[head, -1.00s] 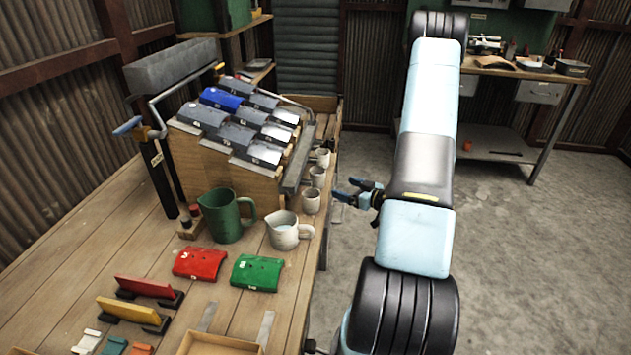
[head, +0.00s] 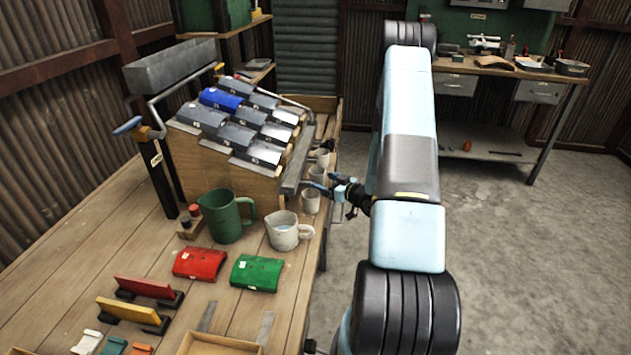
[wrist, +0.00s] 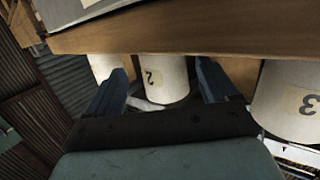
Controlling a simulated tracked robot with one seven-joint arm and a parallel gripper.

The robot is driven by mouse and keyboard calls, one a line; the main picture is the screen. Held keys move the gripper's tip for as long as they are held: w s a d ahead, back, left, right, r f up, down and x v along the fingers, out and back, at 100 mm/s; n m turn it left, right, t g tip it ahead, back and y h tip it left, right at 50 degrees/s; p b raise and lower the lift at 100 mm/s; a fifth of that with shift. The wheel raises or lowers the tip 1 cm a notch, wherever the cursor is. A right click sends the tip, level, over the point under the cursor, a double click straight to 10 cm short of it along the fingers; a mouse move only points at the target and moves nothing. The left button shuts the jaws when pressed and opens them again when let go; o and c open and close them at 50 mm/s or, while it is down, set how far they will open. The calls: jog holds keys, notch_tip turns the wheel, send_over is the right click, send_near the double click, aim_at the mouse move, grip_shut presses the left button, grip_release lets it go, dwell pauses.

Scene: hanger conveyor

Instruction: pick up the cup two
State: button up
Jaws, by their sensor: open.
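Cup two, a pale cup with a "2" on its label, is in the middle of the wrist view (wrist: 165,88). It stands between the fingers of my open gripper (wrist: 161,70), with a finger on each side. I cannot tell whether either finger touches it. In the head view, my gripper (head: 322,186) reaches left from the aisle to the row of pale cups on the table's right edge. Cup two is the middle cup (head: 317,173) there, partly hidden by the gripper.
Cup three (wrist: 290,100) is close on the right in the wrist view; another pale cup (wrist: 103,66) is on the left. A white jug (head: 284,232) and green jug (head: 226,216) stand nearer. A sloped rack (head: 220,165) rises left of the cups. The aisle floor is clear.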

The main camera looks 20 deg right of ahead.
aim_at(322, 182)
jog(key=x, duration=0.4)
jog(key=shift+a+f, duration=0.1)
jog(key=shift+a, duration=0.1)
jog(key=shift+c, duration=0.3)
jog(key=c, duration=1)
